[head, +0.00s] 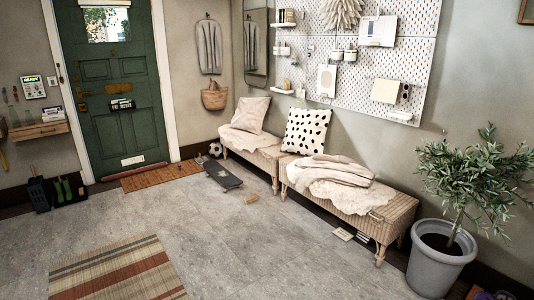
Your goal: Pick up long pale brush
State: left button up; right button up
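I cannot make out a long pale brush for certain. A small tan object (251,199) lies on the floor near the skateboard; it is too small to tell whether it is a brush. Two small pale flat items, one of them here (342,234), lie on the floor by the front bench. Neither of my grippers shows in the head view.
Two wicker benches, the nearer one here (398,212), stand along the right wall under a white pegboard (425,50). A potted plant (436,270) stands at the right. A skateboard (224,175) and a striped rug (110,270) lie on the floor. The middle floor is clear.

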aim_at(248, 200)
jog(key=i+u, duration=0.1)
jog(key=i, duration=0.75)
jog(key=i+u, duration=0.1)
jog(key=i, duration=0.75)
jog(key=i+l, duration=0.1)
jog(key=i, duration=0.75)
jog(key=i+u, duration=0.15)
jog(key=i, duration=0.7)
jog(key=i+j+z, duration=0.15)
jog(key=i, duration=0.25)
jog(key=j, duration=0.1)
